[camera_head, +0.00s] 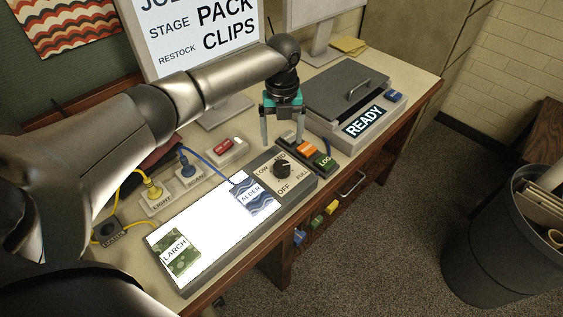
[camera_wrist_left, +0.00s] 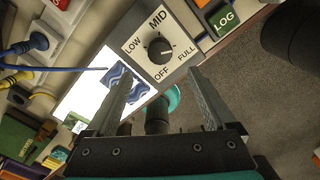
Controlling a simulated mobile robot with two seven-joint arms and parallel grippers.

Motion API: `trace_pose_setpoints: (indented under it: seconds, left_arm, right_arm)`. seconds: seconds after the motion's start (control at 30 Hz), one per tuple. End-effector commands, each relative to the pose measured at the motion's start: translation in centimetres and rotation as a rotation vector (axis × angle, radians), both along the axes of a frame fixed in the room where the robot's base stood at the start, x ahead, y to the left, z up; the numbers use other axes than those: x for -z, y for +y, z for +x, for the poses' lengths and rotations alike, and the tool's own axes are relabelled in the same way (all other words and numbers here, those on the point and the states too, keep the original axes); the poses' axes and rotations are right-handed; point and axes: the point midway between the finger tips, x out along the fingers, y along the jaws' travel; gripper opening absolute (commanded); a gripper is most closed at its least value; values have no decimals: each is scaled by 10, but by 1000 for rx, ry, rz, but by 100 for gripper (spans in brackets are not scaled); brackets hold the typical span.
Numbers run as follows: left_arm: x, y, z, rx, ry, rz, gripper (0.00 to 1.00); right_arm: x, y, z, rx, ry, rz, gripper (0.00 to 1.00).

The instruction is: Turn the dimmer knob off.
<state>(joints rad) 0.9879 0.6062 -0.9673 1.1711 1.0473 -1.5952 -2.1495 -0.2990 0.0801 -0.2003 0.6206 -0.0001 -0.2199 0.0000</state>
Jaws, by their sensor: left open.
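The dimmer knob (camera_head: 282,170) is black and round, on a beige plate (camera_head: 262,173) marked LOW, MID, FULL and OFF. In the left wrist view the knob (camera_wrist_left: 159,48) shows a pale mark that seems to face right, toward FULL. The light panel (camera_head: 205,225) beside it glows bright white. My left gripper (camera_head: 282,138) is open and empty, pointing down above and behind the knob in the head view. In the left wrist view its two fingers (camera_wrist_left: 160,80) stand apart, with the knob beyond the tips. My right gripper is not in view.
ALDER (camera_head: 253,197) and LARCH (camera_head: 178,252) cards lie on the panel. Colored buttons (camera_head: 307,149), including LOG, sit close behind the knob. A lidded READY box (camera_head: 346,100) stands farther right. Blue and yellow cables run to sockets at left. A bin (camera_head: 505,240) stands beyond the desk edge.

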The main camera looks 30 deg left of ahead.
Motion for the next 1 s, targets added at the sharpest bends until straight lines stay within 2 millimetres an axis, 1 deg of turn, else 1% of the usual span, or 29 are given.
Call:
trace_pose_setpoints:
  seconds: [0.03, 0.2, 0.3, 0.4, 0.5, 0.63, 0.97, 1.0]
  left_arm:
    - [13, 0, -1, -2, 3, 1, 89]
    - [51, 0, -1, -3, 2, 0, 89]
    - [71, 0, -1, -2, 2, 0, 89]
    - [86, 0, 0, -2, 0, 0, 89]
    - [96, 0, 0, -2, -1, 1, 89]
    - [104, 0, 0, -2, -1, 0, 89]
    - [107, 0, 0, -1, -2, 0, 89]
    - [107, 0, 0, -1, -2, 0, 86]
  right_arm:
    - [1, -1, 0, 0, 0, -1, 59]
    - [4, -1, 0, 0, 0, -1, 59]
    - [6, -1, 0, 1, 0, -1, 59]
    - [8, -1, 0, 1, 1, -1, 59]
    - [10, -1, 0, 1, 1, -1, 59]
    - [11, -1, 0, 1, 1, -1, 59]
    - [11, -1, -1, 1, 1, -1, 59]
    - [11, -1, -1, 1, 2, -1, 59]
